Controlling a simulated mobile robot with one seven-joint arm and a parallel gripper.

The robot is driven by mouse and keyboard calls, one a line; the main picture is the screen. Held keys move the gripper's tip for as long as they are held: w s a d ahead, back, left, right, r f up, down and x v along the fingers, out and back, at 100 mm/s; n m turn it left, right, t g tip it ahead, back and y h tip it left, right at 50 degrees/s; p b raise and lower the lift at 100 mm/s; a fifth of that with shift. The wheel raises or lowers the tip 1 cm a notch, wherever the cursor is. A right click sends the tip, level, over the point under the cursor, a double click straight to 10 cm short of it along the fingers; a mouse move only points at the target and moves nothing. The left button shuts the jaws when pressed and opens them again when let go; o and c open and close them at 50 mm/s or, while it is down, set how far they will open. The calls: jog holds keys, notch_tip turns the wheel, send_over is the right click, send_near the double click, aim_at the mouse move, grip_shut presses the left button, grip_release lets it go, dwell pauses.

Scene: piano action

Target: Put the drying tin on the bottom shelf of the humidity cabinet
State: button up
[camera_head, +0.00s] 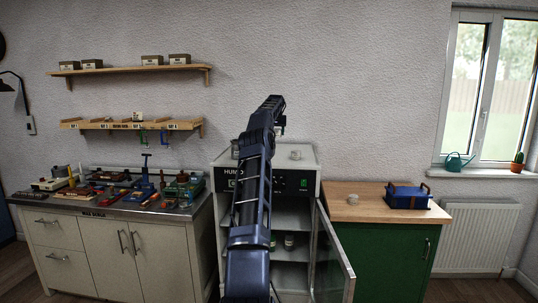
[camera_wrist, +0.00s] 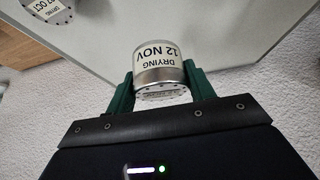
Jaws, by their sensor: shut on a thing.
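The drying tin (camera_wrist: 160,65), a silver tin with a label reading "DRYING 12 NOV", sits between the green fingers of my gripper (camera_wrist: 161,88) in the wrist view. My gripper is shut on it. In the head view my raised arm hides most of the gripper and I cannot make out the held tin. The humidity cabinet (camera_head: 304,187) stands behind my arm, its glazed door (camera_head: 334,258) open to the right. Its shelves show beside my arm; the bottom shelf (camera_head: 291,276) is partly hidden. Small containers (camera_head: 289,241) stand on a shelf above it.
Another labelled tin (camera_wrist: 47,12) stands on the grey surface in the wrist view. Tins (camera_head: 296,154) stand on the cabinet top in the head view. A green cupboard (camera_head: 378,258) with a wooden top is right of the open door; a crowded workbench (camera_head: 100,213) is left.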

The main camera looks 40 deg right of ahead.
jog(key=shift+n+t+y, duration=0.4)
jog(key=shift+n, duration=0.5)
jog(key=w+f, duration=0.2)
jog(key=f, duration=0.1)
jog(key=shift+w+a+f, duration=0.1)
jog(key=shift+w+a, duration=0.2)
jog(key=shift+w, duration=0.05)
notch_tip(320, 180, down, 3)
jog(key=shift+w+a, duration=0.1)
jog(key=shift+f, duration=2.55)
jog(key=shift+f, duration=0.15)
jog(key=o, duration=1)
